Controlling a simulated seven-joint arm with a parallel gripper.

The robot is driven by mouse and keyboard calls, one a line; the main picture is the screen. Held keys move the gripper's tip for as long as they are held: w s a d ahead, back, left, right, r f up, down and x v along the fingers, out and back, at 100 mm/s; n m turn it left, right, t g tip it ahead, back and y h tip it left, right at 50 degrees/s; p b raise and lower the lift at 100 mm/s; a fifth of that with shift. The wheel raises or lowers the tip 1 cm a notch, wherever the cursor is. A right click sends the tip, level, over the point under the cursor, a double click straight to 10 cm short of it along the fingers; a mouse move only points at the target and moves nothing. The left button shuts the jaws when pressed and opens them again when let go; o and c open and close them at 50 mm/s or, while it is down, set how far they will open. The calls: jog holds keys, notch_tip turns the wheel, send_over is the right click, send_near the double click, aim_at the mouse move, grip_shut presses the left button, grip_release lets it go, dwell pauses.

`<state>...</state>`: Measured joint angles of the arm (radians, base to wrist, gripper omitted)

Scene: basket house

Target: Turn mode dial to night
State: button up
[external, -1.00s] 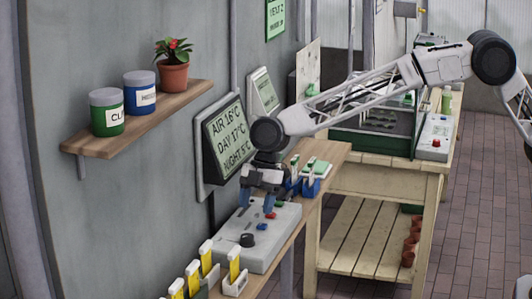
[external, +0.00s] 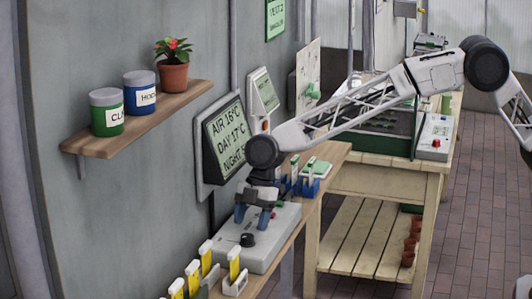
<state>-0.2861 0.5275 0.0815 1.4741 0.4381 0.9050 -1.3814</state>
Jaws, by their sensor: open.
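A light grey control box (external: 258,257) lies on the narrow wooden shelf by the wall. A black dial (external: 247,240) stands on its top near the front; its pointer and markings are too small to read. My gripper (external: 252,222) points down over the box with blue fingertips apart and empty, just behind the dial. I cannot tell whether a fingertip touches the box. A red and a blue control on the box are mostly hidden behind the gripper.
Yellow-labelled white holders (external: 207,267) stand close in front of the box. A blue container (external: 309,186) with green-topped items sits behind it. A wall shelf (external: 140,130) holds two tins and a potted plant. A wooden bench (external: 380,172) stands at the back right.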

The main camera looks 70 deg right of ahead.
aim_at(248, 235)
jog(key=shift+x, duration=1.85)
jog(key=c, duration=0.9)
